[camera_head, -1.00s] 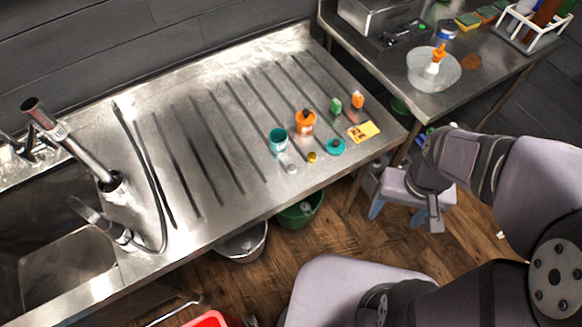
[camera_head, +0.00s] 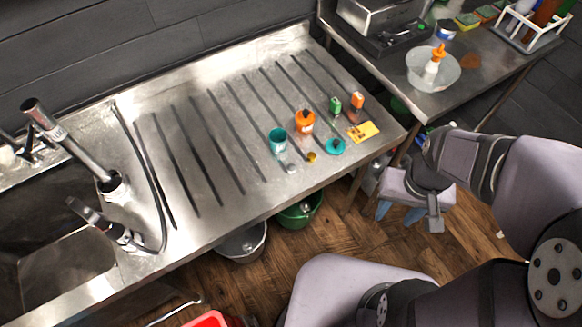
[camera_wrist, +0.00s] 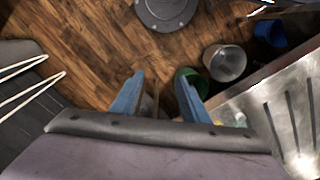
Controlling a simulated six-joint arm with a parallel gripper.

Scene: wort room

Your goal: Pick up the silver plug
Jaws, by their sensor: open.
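The silver plug appears to be the small round silver piece (camera_head: 291,168) on the ribbed steel drainboard (camera_head: 235,190), near its front edge. It lies just below the teal cup and left of a small brass-coloured piece (camera_head: 311,157). It is small and blends with the steel. My gripper (camera_head: 398,214) hangs over the floor, to the right of the drainboard's front edge and well apart from the plug. In the wrist view, its blue fingers (camera_wrist: 160,78) are spread with nothing between them. I cannot make out the plug there.
Near the plug stand a teal cup (camera_head: 278,141), an orange bottle (camera_head: 304,123), a teal round piece (camera_head: 335,147) and a yellow card (camera_head: 363,132). A green bucket (camera_head: 301,212) and grey bucket (camera_head: 244,243) are below the edge. The drainboard's left part is clear.

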